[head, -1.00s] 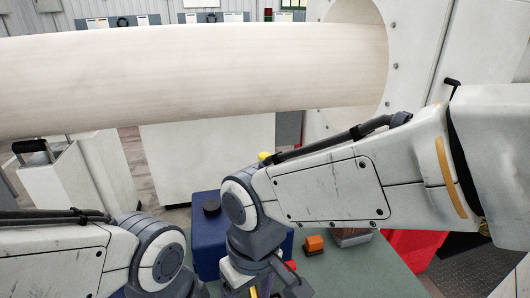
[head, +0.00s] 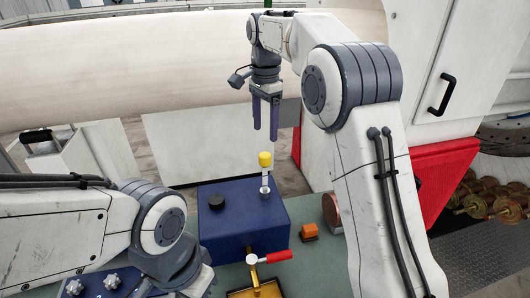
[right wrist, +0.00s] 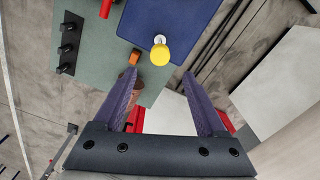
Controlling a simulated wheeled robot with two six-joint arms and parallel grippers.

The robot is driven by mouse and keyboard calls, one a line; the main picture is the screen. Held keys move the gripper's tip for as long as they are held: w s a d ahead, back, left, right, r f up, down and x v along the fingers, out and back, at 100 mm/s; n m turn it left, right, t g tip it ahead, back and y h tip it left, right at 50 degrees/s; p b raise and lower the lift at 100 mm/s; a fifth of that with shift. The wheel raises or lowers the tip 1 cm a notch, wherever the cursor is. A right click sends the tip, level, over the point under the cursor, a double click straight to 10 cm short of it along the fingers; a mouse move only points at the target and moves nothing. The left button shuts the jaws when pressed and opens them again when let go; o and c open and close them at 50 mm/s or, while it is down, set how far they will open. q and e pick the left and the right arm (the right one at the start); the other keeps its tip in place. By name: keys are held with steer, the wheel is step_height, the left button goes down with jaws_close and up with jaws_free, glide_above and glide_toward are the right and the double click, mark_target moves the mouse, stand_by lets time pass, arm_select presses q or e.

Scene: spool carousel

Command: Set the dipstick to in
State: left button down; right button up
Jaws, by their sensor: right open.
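The dipstick has a yellow knob (head: 265,158) on a pale shaft and stands upright at a metal collar on top of the blue box (head: 235,231). A length of shaft shows between knob and box top. My right gripper (head: 265,136) is open and empty, with purple fingers pointing down, just above the knob in the head view. In the right wrist view the yellow knob (right wrist: 160,54) lies beyond and between the fingertips (right wrist: 160,76), apart from them. Only my left arm's links show at lower left; its gripper is not seen.
A black cap (head: 216,202) sits on the box. A red-handled brass valve (head: 270,257) is in front of it, and an orange block (head: 309,231) to its right on the green table top (head: 318,265). A big pale roll (head: 130,75) spans the back.

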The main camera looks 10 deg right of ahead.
mark_target(265, 154)
step_height(265, 154, down, 10)
steer(key=shift+r+p, duration=0.2)
steer(key=shift+p, duration=0.8)
jaws_close()
stand_by(0.7)
